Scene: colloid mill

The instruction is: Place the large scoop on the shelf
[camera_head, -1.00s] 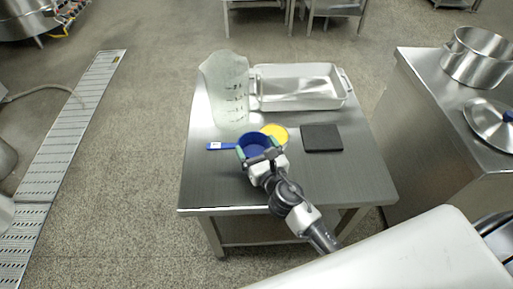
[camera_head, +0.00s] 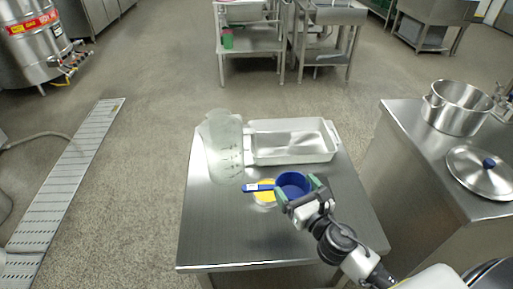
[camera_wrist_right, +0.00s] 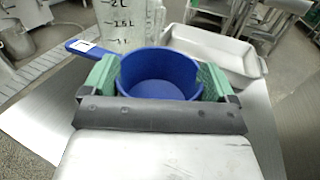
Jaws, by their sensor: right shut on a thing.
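The large blue scoop (camera_head: 293,183) has a round cup and a flat handle pointing left with a white label. My right gripper (camera_head: 298,192) is shut on the cup, its green fingers on either side. The right wrist view shows the blue cup (camera_wrist_right: 158,75) upright and empty between the fingers. The scoop appears to be above the steel table (camera_head: 225,235). A yellow round item (camera_head: 264,196) lies partly hidden below the handle. A steel stand at the back has a lower shelf (camera_head: 252,47) holding a small green and red item. My left gripper is out of view.
A clear measuring jug (camera_head: 222,145) and a shallow metal tray (camera_head: 290,143) stand at the table's far side. A right-hand counter holds a pot (camera_head: 457,108) and a lid (camera_head: 480,168). Open floor lies between the table and the back stands.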

